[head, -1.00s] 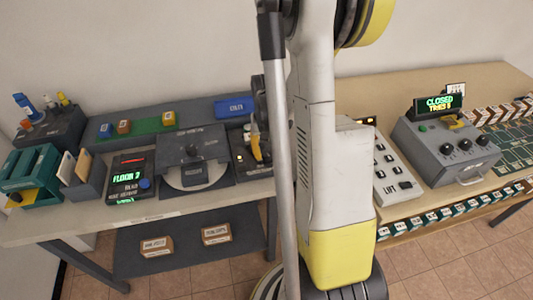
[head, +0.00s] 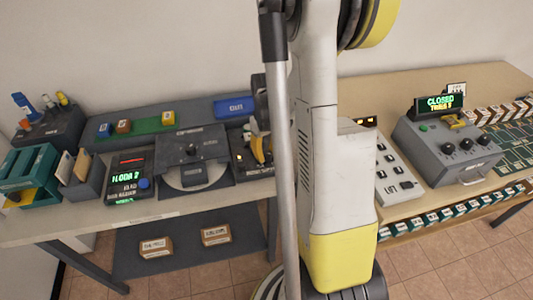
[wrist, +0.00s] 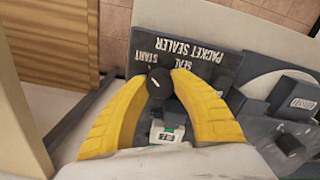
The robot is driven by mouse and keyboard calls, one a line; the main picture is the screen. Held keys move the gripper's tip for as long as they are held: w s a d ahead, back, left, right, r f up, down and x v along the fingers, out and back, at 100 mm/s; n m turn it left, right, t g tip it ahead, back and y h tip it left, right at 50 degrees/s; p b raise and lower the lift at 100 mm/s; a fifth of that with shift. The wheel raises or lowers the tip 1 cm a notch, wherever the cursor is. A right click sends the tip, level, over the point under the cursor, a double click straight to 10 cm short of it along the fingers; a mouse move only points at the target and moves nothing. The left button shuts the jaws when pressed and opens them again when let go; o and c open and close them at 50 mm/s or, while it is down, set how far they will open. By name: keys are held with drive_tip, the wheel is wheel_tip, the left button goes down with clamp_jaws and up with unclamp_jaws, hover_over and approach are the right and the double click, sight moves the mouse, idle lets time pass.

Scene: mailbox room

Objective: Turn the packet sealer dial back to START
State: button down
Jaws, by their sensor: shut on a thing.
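The packet sealer (wrist: 222,82) is a dark panel lettered PACKET SEALER, START and SEAL in the wrist view. Its dial (wrist: 158,88) is a round black knob with a short white mark; START is printed at its upper left and SEAL at its upper right. Exactly which label the mark points to is hard to tell. My gripper (wrist: 157,76) has its yellow fingers shut on the dial, one on each side. In the head view, the sealer (head: 240,178) is partly hidden by my arm, and a yellow finger (head: 259,150) shows over it.
Beside the sealer is a dark unit with a pale disc (head: 190,178). A FLOOR 2 display box (head: 128,178) stands further left, and a blue tray (head: 235,107) lies behind. A grey control box (head: 447,150) reading CLOSED is on the right table.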

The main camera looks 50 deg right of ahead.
sight(266, 153)
idle(0.3)
drive_tip(key=c, duration=1)
unclamp_jaws()
wheel_tip(266, 153, up, 12)
